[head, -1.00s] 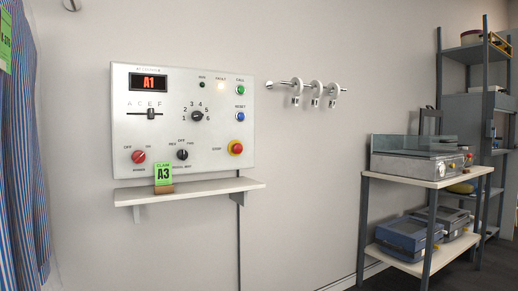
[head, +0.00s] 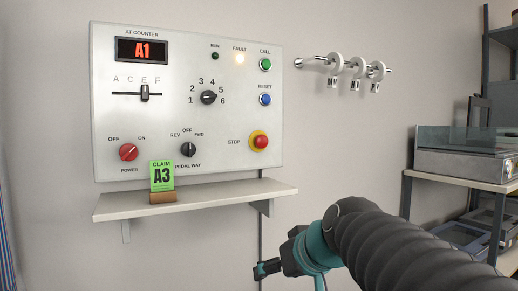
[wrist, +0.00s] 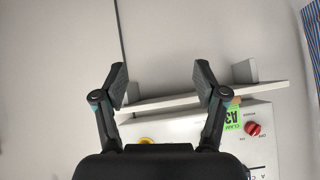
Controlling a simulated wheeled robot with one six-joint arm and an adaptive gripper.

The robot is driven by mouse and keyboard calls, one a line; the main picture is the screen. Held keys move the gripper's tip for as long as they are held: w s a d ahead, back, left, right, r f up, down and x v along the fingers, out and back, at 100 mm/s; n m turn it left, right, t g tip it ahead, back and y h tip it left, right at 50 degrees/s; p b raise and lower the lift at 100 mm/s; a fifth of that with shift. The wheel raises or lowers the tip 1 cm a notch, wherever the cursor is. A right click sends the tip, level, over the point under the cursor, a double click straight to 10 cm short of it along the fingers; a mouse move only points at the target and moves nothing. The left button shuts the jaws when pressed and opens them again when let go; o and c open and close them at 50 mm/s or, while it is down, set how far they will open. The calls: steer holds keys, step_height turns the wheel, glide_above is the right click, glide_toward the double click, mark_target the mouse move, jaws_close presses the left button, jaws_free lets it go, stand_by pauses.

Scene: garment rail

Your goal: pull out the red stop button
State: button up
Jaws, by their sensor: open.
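The red stop button (head: 260,141) sits in a yellow collar at the lower right of the white control panel (head: 110,115), beside the label STOP. In the wrist view, which shows the panel upside down, a bit of its yellow collar (wrist: 146,140) shows at the edge of my gripper's body; the rest is hidden. My gripper (wrist: 161,82) is open and empty, its two fingers wide apart. In the head view my gripper (head: 266,269) is low, below the shelf and the stop button, and apart from the panel.
A white shelf (head: 225,197) juts out below the panel and holds a green A3 claim card (head: 162,176). A red power knob (head: 128,152) is at the panel's lower left. The fault lamp (head: 239,58) glows. A hook rail (head: 345,63) is at right; bare wall lies between.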

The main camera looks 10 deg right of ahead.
steer(key=w+d+r+n+t+y+b, duration=0.15)
steer(key=w+r+t, duration=0.25)
steer(key=w+r, duration=0.95)
steer(key=t+b, duration=0.2)
steer(key=t, duration=0.2)
glide_toward(263, 141)
steer(key=shift+n+y, duration=0.25)
steer(key=shift+y, duration=0.2)
steer(key=p+x, duration=0.1)
steer(key=x, duration=0.2)
steer(key=p+x, duration=0.2)
steer(key=x, duration=0.1)
steer(key=p+x, duration=0.2)
steer(key=x, duration=0.1)
steer(key=shift+w+d+f, duration=0.15)
steer(key=shift+w+d, duration=0.1)
steer(key=shift+w, duration=0.05)
steer(key=shift+w+a+f, duration=0.1)
steer(key=shift+w+a, duration=0.15)
steer(key=shift+w, duration=0.45)
